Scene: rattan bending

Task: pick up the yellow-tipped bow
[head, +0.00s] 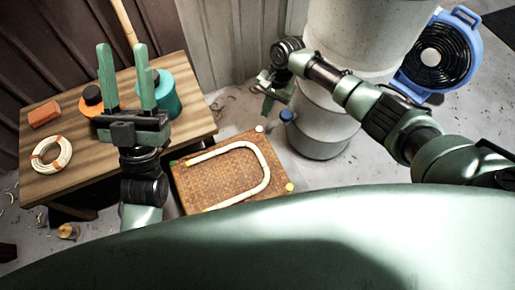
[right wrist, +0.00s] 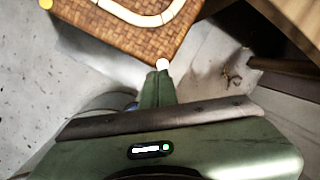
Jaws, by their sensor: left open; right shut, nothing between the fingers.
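The pale U-shaped bow (head: 262,165) lies on a brown woven panel (head: 225,173), its curve to the right and its two ends to the left. In the right wrist view part of the bow (right wrist: 150,18) shows at the top. My right gripper (head: 268,108) is shut and empty, beyond the panel's far right corner. In the right wrist view its fingers (right wrist: 158,78) are together, close to the panel's white corner knob (right wrist: 163,64). My left gripper (head: 122,50) is open and empty, above the wooden table.
The wooden table (head: 85,160) at left holds a rattan ring (head: 51,154), an orange block (head: 45,114), an orange pot (head: 92,97) and a teal pot (head: 168,100). Bare floor lies right of the panel.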

